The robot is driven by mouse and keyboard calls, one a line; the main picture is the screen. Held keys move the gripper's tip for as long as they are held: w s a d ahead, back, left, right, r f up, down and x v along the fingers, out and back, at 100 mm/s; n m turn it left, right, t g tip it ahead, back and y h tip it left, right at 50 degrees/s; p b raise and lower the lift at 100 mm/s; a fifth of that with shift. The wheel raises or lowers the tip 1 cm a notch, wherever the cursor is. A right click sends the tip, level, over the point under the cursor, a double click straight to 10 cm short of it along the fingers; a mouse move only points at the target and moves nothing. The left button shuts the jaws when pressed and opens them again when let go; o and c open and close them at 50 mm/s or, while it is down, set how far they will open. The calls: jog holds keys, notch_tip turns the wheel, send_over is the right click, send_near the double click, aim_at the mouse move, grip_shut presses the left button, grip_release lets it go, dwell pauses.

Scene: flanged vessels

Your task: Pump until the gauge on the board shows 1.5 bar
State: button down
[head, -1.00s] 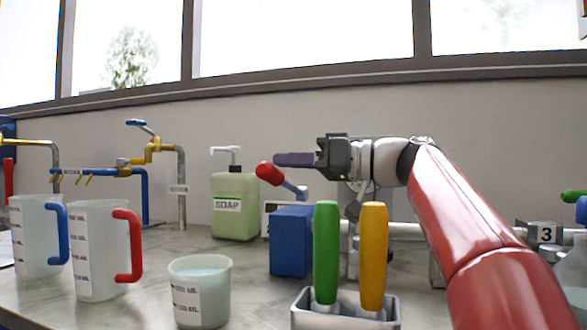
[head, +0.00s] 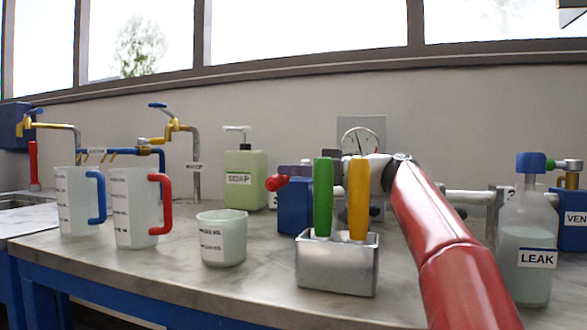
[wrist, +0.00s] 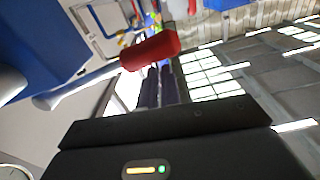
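The pump is a blue box (head: 293,210) with a lever ending in a red handle (head: 277,182), low beside the box top. The red handle (wrist: 150,50) also lies across my fingertips in the wrist view. My gripper (head: 292,172) has its dark fingers close together, shut, at the lever; contact looks likely but is not clear. The round white gauge (head: 362,140) is on a grey board (head: 376,124) behind my arm. Its lower part is hidden and its reading is too small to tell. A piece of a dial (wrist: 14,172) shows in the wrist view's corner.
A metal holder (head: 337,270) with green and yellow handles stands in front of the pump. A beaker (head: 222,243), two jugs and a soap bottle (head: 240,180) are to the left. A bottle marked LEAK (head: 525,265) stands right of my arm.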

jog(key=shift+w+f, duration=0.25)
jog(key=shift+f, duration=0.4)
jog(key=shift+d, duration=0.2)
jog(key=r+v, duration=0.1)
jog(key=v, duration=0.6)
jog(key=shift+s+d+b, duration=0.15)
jog(key=shift+s+b, duration=0.2)
jog(key=shift+b, duration=0.05)
jog(key=shift+r, duration=0.2)
